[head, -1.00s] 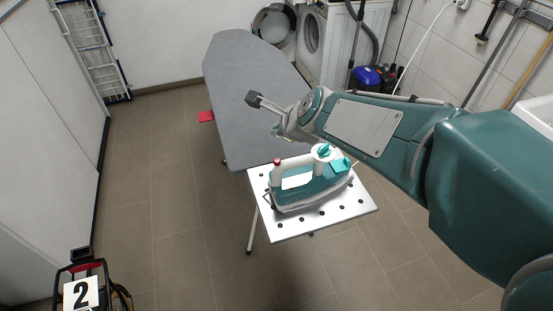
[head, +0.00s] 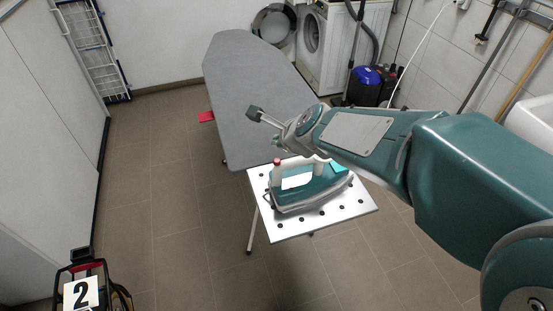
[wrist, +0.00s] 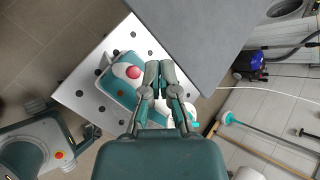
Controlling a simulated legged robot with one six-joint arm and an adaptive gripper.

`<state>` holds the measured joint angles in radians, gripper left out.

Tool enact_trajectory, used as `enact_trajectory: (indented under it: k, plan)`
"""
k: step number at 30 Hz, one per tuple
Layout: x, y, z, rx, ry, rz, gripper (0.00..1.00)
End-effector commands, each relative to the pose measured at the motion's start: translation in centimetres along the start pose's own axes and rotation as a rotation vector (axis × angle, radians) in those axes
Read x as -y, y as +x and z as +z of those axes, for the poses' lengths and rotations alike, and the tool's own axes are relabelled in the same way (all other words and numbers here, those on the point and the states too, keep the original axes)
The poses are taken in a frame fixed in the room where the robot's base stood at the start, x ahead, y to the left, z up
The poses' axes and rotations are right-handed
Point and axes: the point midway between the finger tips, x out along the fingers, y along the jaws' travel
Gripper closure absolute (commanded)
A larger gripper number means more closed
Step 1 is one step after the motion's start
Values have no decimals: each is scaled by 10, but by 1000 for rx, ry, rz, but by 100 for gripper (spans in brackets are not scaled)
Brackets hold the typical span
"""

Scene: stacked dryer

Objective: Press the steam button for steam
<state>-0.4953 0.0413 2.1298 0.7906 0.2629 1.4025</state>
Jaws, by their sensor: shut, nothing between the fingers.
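A teal and white iron (head: 312,192) stands on the perforated metal rest (head: 335,220) at the near end of the ironing board. A red knob (head: 277,162) tops the white post at one end of its handle; it also shows in the wrist view (wrist: 133,72). I cannot tell whether this is the steam button. My gripper (wrist: 160,66) is shut and empty, with its tips just right of the red knob in the wrist view. Any gap in height is unclear.
The grey ironing board (head: 250,90) stretches away behind the iron. A washing machine (head: 318,45) and a blue vacuum cleaner (head: 366,78) stand at the back right. A drying rack (head: 85,45) leans at the left. The tiled floor left of the board is mostly clear.

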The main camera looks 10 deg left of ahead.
Motion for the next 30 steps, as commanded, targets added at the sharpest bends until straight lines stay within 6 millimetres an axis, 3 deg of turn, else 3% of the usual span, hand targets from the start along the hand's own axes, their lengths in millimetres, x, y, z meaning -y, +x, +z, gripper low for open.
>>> enact_trajectory:
  k: [12, 30]
  plan:
    - [-16, 22, -16, -1, 0, -1, 100]
    - [-17, 24, -18, -2, 0, -2, 100]
